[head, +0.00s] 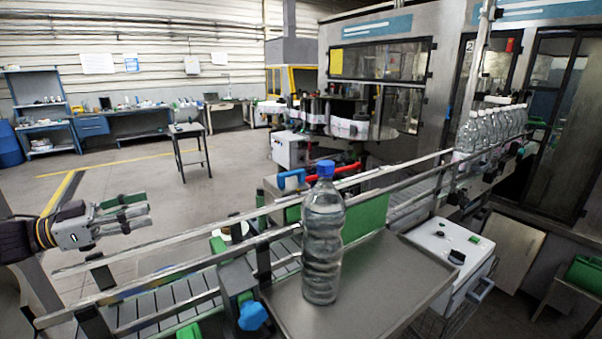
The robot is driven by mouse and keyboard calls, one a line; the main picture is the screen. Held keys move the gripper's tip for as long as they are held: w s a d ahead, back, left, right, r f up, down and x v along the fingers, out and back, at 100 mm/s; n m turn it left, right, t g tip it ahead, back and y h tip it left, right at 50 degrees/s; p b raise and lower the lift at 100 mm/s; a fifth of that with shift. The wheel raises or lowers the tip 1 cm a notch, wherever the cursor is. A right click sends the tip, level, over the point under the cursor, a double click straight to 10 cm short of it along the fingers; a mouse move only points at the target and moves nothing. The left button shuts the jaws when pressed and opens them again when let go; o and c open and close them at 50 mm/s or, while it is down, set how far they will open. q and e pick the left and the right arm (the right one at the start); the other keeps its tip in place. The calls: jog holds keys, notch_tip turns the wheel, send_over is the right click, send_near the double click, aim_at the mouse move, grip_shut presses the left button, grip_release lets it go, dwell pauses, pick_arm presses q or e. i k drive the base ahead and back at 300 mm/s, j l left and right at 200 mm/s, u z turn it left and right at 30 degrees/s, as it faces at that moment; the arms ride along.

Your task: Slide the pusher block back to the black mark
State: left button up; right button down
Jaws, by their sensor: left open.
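My left gripper (140,210) is open and empty at the left, out in the air short of the conveyor rails. It points to the right. I cannot surely tell which part is the pusher block. A green block or plate (368,215) shows behind the clear bottle, at the far edge of the steel tray, partly hidden by the bottle. I cannot make out a black mark. My right gripper is not in view.
A clear bottle (323,240) with a blue cap stands upright on the steel tray (385,285). Metal guide rails (170,240) run across the conveyor. Several bottles (490,128) stand at the back right. A blue knob (252,315) is at the tray's left. A white control box (450,245) is right.

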aim_at(283, 184)
jog(key=i+l, duration=0.2)
jog(key=l, duration=0.15)
jog(key=i+l, duration=0.15)
jog(key=l, duration=0.2)
jog(key=i+l, duration=0.2)
jog(key=l, duration=0.15)
